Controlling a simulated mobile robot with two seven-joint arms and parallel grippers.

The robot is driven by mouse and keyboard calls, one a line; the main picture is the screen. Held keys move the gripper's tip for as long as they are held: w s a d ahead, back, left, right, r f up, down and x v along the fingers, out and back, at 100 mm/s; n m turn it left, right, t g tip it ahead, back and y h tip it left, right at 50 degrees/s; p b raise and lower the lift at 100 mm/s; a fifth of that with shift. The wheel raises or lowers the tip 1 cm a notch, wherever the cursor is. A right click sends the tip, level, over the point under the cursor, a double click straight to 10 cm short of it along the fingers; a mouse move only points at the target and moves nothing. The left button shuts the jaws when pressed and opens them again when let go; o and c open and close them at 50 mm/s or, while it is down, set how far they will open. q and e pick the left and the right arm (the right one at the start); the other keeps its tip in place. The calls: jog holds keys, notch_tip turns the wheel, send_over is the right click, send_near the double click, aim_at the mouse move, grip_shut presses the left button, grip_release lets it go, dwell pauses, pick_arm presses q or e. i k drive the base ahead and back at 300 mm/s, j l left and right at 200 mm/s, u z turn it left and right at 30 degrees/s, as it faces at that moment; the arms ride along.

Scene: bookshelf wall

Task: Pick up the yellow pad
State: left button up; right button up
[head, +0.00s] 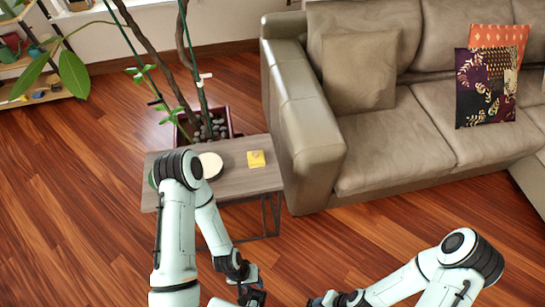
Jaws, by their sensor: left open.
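The yellow pad (256,159) lies on the right part of a small grey wooden side table (236,181). It looks small and flat, and nothing touches it from above. My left gripper (252,288) is at the bottom middle of the head view, well below the pad in the picture and apart from it. It is open, and I see nothing between its fingers. My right gripper (327,300) is at the bottom edge, partly cut off, and its finger state is unclear.
A round white item (210,165) lies on the table left of the pad, partly behind my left arm. A grey-brown sofa (305,130) stands close to the table's right. A potted plant (208,126) stands behind the table. Wooden floor (90,190) is clear on the left.

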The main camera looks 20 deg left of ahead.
aim_at(255, 158)
jog(key=l+u, duration=0.2)
jog(key=u, duration=0.15)
jog(key=l+u, duration=0.2)
jog(key=u, duration=0.15)
jog(key=l+u, duration=0.2)
jog(key=u, duration=0.15)
jog(key=i+l, duration=0.05)
